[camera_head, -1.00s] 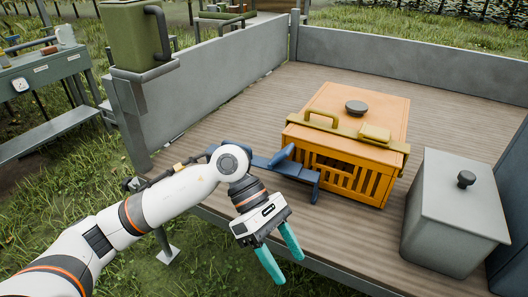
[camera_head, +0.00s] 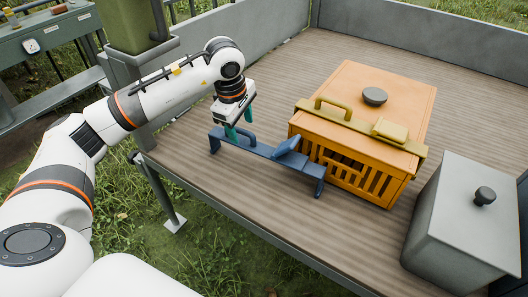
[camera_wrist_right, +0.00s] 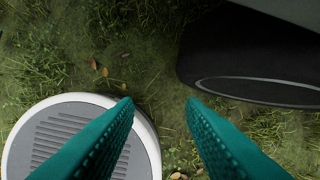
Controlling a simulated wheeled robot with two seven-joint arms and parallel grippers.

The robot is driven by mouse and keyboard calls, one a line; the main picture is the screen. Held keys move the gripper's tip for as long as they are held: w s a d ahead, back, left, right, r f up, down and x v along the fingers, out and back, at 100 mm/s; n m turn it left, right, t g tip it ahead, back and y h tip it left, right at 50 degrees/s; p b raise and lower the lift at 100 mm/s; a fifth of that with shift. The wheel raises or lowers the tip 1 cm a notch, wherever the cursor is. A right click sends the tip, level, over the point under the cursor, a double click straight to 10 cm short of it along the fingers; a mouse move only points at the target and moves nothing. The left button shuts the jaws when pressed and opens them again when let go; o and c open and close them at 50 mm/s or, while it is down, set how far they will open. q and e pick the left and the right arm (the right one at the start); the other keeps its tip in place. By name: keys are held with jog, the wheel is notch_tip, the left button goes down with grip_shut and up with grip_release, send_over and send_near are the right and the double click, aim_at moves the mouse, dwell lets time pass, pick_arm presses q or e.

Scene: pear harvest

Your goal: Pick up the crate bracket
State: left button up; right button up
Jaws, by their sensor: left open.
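The blue bracket (camera_head: 262,151), a long bar with end legs and a raised slanted piece, stands on the wooden trailer deck near its front edge. My left gripper (camera_head: 240,130) is open, pointing down at the left part of the bracket. Its teal fingers are at the bar, one nearer and one farther; I cannot tell whether they touch it. The orange slatted crate (camera_head: 352,182) stands right behind the bracket, with an olive bar (camera_head: 352,125) across its top front. My right gripper (camera_wrist_right: 159,100) is open and empty over grass in the right wrist view.
A grey lidded box (camera_head: 457,225) stands at the deck's right front. Grey side walls (camera_head: 250,40) edge the deck (camera_head: 290,85). An olive container (camera_head: 125,20) is at the left corner post, and a green workbench (camera_head: 45,40) stands beyond.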

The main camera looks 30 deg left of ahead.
aim_at(244, 132)
pick_arm(q)
jog(key=shift+w+f, duration=0.1)
jog(key=shift+f, duration=0.5)
jog(key=f, duration=0.2)
jog(key=w+f+b, duration=0.1)
jog(key=f, duration=0.1)
jog(key=shift+w+d+f, duration=0.1)
jog(key=shift+f, duration=0.25)
jog(key=c, duration=1)
pick_arm(e)
jog(key=v, duration=0.3)
pick_arm(q)
jog(key=shift+r, duration=0.15)
jog(key=shift+c, duration=0.2)
